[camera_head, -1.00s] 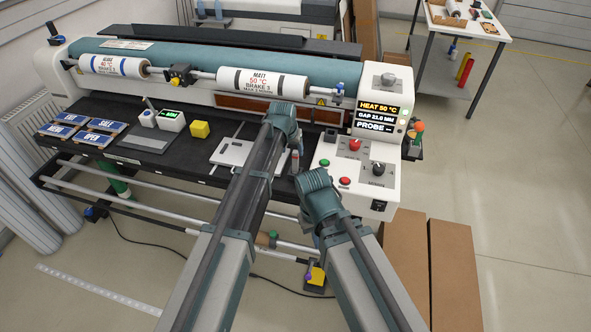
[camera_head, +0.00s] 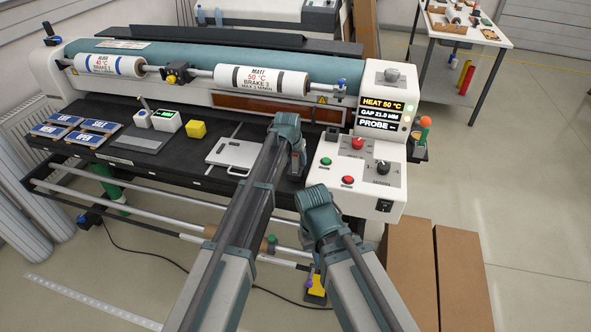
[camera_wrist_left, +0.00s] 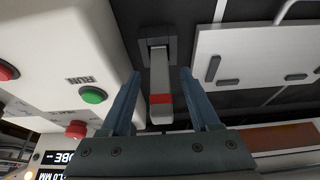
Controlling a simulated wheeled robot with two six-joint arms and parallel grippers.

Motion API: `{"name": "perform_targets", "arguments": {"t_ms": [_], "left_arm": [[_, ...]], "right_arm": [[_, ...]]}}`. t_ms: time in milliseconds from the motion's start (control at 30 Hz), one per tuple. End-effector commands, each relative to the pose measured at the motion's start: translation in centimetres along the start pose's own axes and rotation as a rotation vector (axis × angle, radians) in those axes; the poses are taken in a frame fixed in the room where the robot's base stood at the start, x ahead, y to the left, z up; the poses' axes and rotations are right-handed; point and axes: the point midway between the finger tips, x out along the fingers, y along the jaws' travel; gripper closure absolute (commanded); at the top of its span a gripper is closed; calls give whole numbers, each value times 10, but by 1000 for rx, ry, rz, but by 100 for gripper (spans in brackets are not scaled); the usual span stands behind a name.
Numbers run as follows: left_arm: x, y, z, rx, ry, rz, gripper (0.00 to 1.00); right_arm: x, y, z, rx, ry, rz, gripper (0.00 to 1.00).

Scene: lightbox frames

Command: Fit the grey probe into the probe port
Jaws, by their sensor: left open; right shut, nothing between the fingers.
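The grey probe (camera_wrist_left: 160,92) with a red band stands in a dark square holder (camera_wrist_left: 153,41) in the left wrist view. My left gripper (camera_wrist_left: 160,74) is open, with one finger on each side of the probe and visible gaps between. In the head view my left gripper (camera_head: 293,150) is over the black bench, left of the white control box; its own wrist largely hides the probe there. My right gripper (camera_head: 318,205) is lower, in front of the control box, shut and empty, its fingertips hidden. I cannot make out the probe port; the display (camera_head: 380,123) reads PROBE with dashes.
The white control box (camera_head: 335,170) with red and green buttons stands close to both grippers. A white plate (camera_head: 233,155) lies left of my left gripper. A yellow cube (camera_head: 196,130) and blue-labelled cards (camera_head: 85,130) lie further left. Rollers run along the back.

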Motion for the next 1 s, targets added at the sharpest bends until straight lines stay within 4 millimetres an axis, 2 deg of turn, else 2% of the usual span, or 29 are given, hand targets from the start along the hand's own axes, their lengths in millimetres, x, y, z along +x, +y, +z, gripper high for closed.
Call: {"name": "perform_targets", "arguments": {"t_ms": [33, 100, 367, 700, 1000], "left_arm": [[12, 0, 1, 0, 0, 0, 38], [15, 0, 0, 0, 0, 0, 38], [13, 0, 0, 0, 0, 0, 39], [13, 0, 0, 0, 0, 0, 100], [13, 0, 0, 0, 0, 0, 100]], "right_arm": [[11, -1, -1, 0, 0, 0, 100], [14, -1, -1, 0, 0, 0, 100], [12, -1, -1, 0, 0, 0, 100], [12, -1, -1, 0, 0, 0, 100], [12, -1, -1, 0, 0, 0, 100]]}}
